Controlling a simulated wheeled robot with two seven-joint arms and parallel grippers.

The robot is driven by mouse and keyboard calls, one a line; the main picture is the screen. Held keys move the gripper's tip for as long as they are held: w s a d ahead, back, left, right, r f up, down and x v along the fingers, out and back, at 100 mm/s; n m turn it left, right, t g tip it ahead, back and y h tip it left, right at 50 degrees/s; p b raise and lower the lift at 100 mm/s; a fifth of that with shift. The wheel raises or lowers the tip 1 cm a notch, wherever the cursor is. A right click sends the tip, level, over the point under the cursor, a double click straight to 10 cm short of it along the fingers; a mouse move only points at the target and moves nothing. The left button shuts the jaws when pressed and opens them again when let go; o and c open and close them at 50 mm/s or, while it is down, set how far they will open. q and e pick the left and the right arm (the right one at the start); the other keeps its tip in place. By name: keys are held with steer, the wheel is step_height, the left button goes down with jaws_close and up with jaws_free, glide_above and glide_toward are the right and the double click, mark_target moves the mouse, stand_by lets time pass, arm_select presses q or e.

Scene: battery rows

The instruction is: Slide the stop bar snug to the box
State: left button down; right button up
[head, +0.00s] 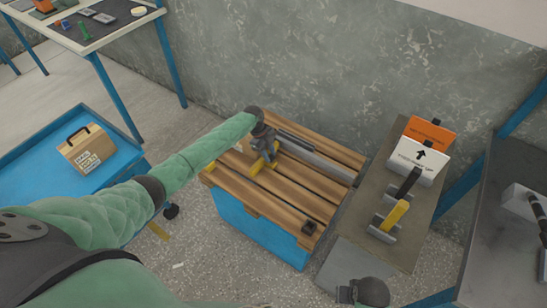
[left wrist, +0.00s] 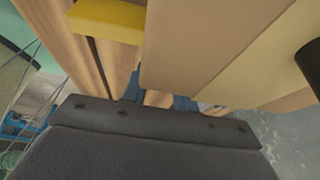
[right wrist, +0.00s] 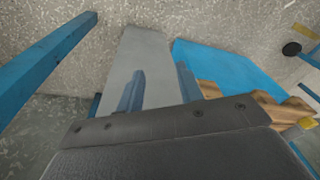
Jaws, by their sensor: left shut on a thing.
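The grip itself is mostly hidden. In the left wrist view a yellow block (left wrist: 105,18) lies on the slats, and a large tan face with a paler strip, seemingly the box (left wrist: 195,40), stands close in front of the fingers. In the head view my arm and gripper hide most of it, so contact cannot be told. My right gripper (right wrist: 160,88) is empty, its fingers apart, away from the bench.
A grey rail (head: 325,165) runs along the bench's back. Another carton (head: 88,150) stands on the blue cart. The front slats are mostly clear.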

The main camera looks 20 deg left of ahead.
arm_select(q)
steer(key=shift+a, duration=0.1)
arm_select(e)
steer(key=shift+r, duration=0.1)
arm_select(q)
steer(key=c, duration=1.1)
jaws_free()
steer(key=shift+r, duration=0.1)
steer(key=shift+w+a+r, duration=0.1)
steer(key=shift+a+r, duration=0.05)
steer(key=shift+r, duration=0.1)
steer(key=b+v, duration=0.1)
steer(key=v, duration=0.5)
steer(key=shift+b, duration=0.4)
steer(key=shift+a+r, duration=0.15)
steer(key=shift+r, duration=0.35)
arm_select(e)
step_height(320, 180, up, 8)
steer(key=s, duration=0.1)
steer(key=shift+s, duration=0.15)
